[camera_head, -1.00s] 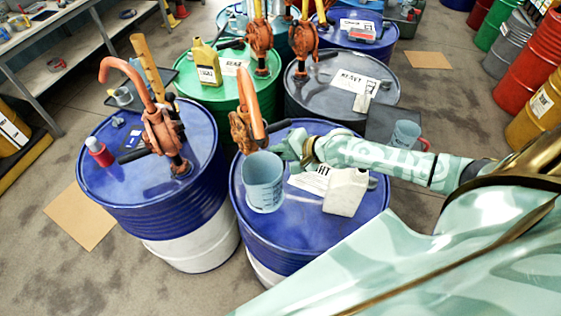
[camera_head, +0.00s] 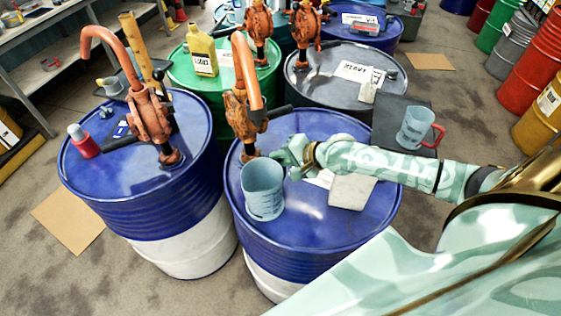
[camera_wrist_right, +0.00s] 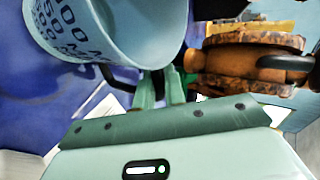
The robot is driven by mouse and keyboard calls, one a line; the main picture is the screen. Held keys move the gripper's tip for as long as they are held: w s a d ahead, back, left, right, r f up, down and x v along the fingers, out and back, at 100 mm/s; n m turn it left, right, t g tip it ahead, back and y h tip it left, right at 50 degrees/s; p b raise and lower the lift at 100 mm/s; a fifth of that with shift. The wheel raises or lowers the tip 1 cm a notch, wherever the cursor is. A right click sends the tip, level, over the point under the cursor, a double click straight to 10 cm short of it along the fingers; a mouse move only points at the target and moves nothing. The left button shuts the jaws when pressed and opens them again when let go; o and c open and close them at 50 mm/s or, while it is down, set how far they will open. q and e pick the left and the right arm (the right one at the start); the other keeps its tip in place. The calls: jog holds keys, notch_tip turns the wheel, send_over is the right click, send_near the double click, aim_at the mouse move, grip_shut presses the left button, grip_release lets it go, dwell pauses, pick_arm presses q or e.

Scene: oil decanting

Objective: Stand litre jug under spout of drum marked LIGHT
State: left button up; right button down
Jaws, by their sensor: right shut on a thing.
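The blue-grey litre jug (camera_head: 262,192) is upright over the left part of a blue drum top (camera_head: 315,238). I cannot tell whether its base touches. My right gripper (camera_head: 287,158) is shut on its right side; jug and fingers (camera_wrist_right: 160,92) also show in the right wrist view. This drum's rusty orange pump (camera_head: 243,112) stands behind the jug. Its curved orange spout (camera_head: 246,65) ends beyond the jug's rim in the picture. A white label (camera_head: 318,179) on this drum is mostly hidden by my arm, its word unreadable. My left gripper is out of view.
Another blue drum (camera_head: 92,180) with an orange pump (camera_head: 150,115) stands left. A red-handled jug (camera_head: 416,128) is on a dark tray to the right. Green (camera_head: 180,75) and black (camera_head: 340,95) drums stand behind.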

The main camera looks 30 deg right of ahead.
jog(key=c, duration=1.5)
grip_release()
jog(key=shift+o, duration=0.2)
jog(key=p+v, duration=0.3)
jog(key=v, duration=0.9)
